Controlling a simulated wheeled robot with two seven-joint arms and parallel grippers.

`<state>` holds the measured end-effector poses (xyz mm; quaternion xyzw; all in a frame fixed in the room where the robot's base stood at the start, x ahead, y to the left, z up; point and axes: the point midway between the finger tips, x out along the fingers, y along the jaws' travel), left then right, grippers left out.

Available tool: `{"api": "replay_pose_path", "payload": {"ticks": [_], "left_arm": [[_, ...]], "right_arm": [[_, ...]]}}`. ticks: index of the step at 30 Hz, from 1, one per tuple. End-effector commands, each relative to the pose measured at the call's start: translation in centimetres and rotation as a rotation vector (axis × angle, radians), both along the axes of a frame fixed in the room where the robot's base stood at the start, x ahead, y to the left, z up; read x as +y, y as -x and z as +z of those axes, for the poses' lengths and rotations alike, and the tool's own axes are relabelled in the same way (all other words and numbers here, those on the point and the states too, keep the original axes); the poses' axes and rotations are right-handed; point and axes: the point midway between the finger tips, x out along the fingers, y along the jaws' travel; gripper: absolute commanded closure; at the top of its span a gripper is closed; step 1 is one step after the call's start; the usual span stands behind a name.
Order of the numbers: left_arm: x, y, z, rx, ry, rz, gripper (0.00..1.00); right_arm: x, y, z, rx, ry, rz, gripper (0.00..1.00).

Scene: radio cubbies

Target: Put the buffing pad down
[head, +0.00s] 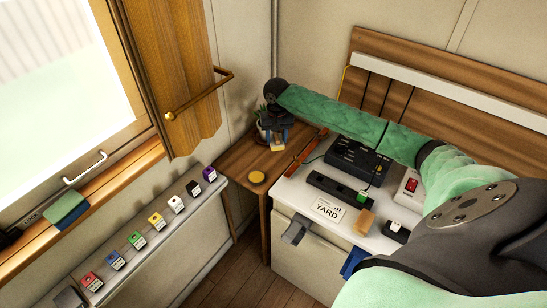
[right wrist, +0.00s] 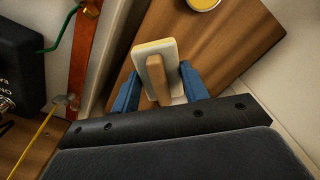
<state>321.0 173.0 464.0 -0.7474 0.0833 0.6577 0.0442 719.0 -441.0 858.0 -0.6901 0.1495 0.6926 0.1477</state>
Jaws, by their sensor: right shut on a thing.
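The buffing pad (right wrist: 147,49) has a pale cream face plate and a wooden grip. In the right wrist view it sits between the blue fingers of my right gripper (right wrist: 157,80), which is shut on its grip. In the head view my right gripper (head: 273,134) is over the wooden corner table (head: 234,160), with the pad's pale edge (head: 277,148) showing below it. I cannot tell whether the pad touches the table. My left gripper is not in view.
A round yellow tin (head: 257,177) stands near the table's front. A white counter at right holds a black radio (head: 357,159) and a tan block (head: 364,222). Bare wood shows around the tin.

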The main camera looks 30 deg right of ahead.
Motion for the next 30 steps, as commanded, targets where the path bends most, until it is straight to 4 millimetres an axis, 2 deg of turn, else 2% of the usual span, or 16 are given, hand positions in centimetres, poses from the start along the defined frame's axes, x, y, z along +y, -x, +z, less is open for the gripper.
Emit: {"api": "replay_pose_path", "payload": {"ticks": [1,6,9,15,20,27,30], "left_arm": [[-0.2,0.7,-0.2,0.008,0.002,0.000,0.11],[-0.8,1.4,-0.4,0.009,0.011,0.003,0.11],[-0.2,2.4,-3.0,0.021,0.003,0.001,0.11],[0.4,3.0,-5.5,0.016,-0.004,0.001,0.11],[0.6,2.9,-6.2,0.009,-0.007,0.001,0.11],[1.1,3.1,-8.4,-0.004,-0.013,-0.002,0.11],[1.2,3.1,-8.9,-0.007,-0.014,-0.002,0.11]], "right_arm": [[-0.1,-0.2,-0.1,0.000,0.000,0.002,0.77],[0.1,-0.4,-1.0,0.002,-0.001,0.028,0.77],[0.1,-0.3,-2.5,0.004,-0.001,0.030,0.77],[0.0,-0.3,-5.3,0.001,0.000,0.030,0.77],[0.1,-0.3,-6.4,0.001,-0.001,0.030,0.77],[0.0,-0.3,-9.5,0.001,0.000,0.029,0.77],[0.0,-0.3,-10.0,0.000,0.000,0.030,0.77]]}}
